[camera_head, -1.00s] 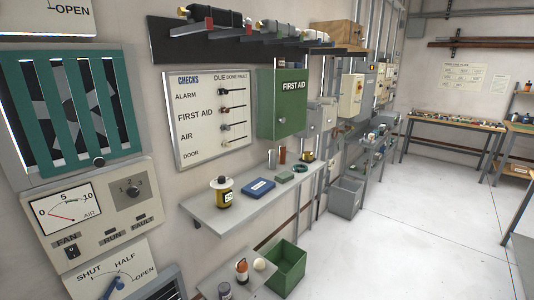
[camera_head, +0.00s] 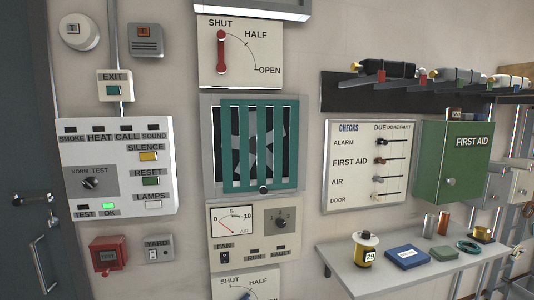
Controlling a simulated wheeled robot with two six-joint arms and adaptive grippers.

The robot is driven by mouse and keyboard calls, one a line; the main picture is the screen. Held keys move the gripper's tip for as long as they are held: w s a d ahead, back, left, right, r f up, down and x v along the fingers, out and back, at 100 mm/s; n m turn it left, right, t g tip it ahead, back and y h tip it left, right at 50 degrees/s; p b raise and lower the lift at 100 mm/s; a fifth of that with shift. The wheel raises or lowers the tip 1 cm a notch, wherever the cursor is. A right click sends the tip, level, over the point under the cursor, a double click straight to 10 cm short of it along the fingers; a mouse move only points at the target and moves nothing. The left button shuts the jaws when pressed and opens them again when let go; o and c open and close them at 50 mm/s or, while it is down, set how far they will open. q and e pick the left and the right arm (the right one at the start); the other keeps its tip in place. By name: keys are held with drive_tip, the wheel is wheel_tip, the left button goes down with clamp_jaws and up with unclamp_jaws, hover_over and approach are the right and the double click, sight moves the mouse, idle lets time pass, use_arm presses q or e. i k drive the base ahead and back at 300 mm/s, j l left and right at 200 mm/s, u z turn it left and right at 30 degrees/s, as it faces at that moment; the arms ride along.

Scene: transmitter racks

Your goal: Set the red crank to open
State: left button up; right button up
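The red crank (camera_head: 221,52) is on a cream plate (camera_head: 262,73) high on the wall, above the fan grille. The plate is marked SHUT, HALF and OPEN along an arc. The crank stands upright, with its upper end at SHUT and its lower end at the left of the plate. Neither of my grippers shows in the head view.
Below the crank are a green-barred fan grille (camera_head: 260,146), a fan panel (camera_head: 253,236) and a second SHUT-HALF-OPEN plate (camera_head: 262,283), cut off below. An alarm panel (camera_head: 117,167) is on the left. A shelf (camera_head: 345,270) with small items juts out on the right.

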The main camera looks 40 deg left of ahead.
sight(221, 68)
drive_tip(key=u, duration=1.45)
